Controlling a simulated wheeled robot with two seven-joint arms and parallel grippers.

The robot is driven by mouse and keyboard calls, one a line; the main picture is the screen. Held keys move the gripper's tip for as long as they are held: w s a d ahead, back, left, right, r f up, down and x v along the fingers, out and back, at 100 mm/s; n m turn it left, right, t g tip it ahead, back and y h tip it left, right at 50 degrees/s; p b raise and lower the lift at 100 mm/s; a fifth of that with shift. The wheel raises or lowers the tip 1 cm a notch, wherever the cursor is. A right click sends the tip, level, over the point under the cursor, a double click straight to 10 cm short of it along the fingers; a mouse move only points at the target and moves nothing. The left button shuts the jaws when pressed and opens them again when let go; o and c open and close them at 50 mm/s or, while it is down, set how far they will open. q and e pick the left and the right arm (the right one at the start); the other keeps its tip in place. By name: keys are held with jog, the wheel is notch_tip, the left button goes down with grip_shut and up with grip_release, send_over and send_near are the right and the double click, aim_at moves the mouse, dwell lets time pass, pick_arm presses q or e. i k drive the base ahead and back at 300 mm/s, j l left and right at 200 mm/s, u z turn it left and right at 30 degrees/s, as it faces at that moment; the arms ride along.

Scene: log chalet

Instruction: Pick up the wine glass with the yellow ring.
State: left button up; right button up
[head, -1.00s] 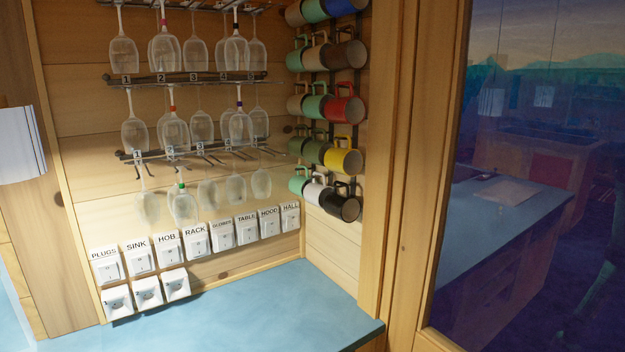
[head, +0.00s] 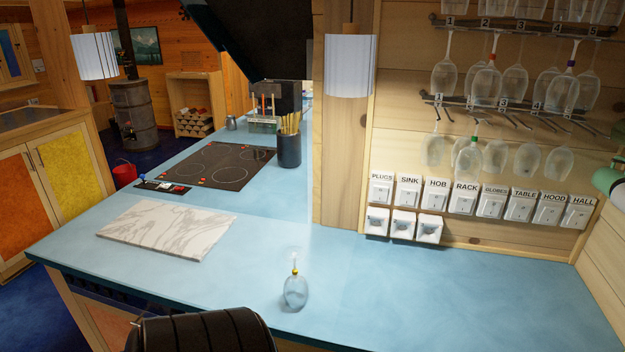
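A wine glass with a yellow ring (head: 295,289) stands upside down on the blue counter, near its front edge. Its bowl is down, its stem points up, and the yellow ring sits on the stem just above the bowl. Neither of my grippers shows in the head view.
The blue counter (head: 400,290) is clear around the glass. A marble board (head: 168,228) lies to its left, with a hob (head: 215,165) and a dark utensil pot (head: 289,150) behind. A dark rounded backrest (head: 205,332) rises at the front edge. Labelled switches (head: 464,197) line the wall.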

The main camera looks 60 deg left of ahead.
aim_at(296, 288)
jog(key=u, duration=2.1)
